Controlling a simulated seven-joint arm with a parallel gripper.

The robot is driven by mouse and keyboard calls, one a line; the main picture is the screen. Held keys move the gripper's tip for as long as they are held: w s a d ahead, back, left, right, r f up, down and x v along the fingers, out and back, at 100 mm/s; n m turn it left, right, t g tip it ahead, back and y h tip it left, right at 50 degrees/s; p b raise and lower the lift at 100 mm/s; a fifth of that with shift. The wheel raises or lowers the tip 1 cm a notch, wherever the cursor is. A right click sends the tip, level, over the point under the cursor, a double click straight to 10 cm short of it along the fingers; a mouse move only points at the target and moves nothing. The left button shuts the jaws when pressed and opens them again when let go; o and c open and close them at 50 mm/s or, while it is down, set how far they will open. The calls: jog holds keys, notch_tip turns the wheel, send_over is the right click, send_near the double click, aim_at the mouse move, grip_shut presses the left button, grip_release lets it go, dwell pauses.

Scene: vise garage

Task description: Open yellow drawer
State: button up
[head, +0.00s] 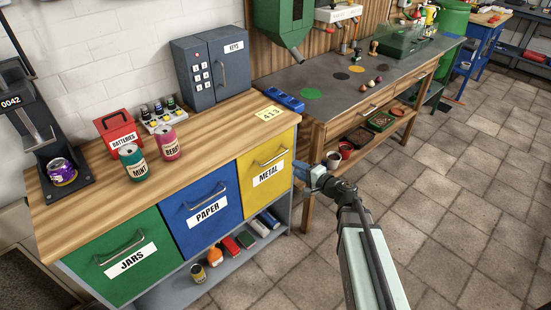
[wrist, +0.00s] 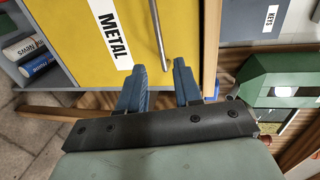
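The yellow drawer (head: 268,180) with a METAL label is the rightmost front of the wooden-topped cabinet. It looks closed, flush with the cabinet. Its metal bar handle (head: 272,157) runs across the upper part of the front. In the wrist view the yellow drawer (wrist: 60,40) fills the upper left, and its handle (wrist: 159,35) rises upward from between the finger directions. In the head view my gripper (head: 300,170) is just right of the drawer front. Whether it touches the handle I cannot tell.
A blue PAPER drawer (head: 203,209) and a green JARS drawer (head: 122,262) sit to the left. Cans (head: 132,163) and a key safe (head: 212,68) stand on top. A workbench (head: 340,97) stands close on the right. Tiled floor is free in front.

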aim_at(276, 157)
jog(key=x, duration=1.3)
grip_shut()
jog(key=shift+s, duration=0.1)
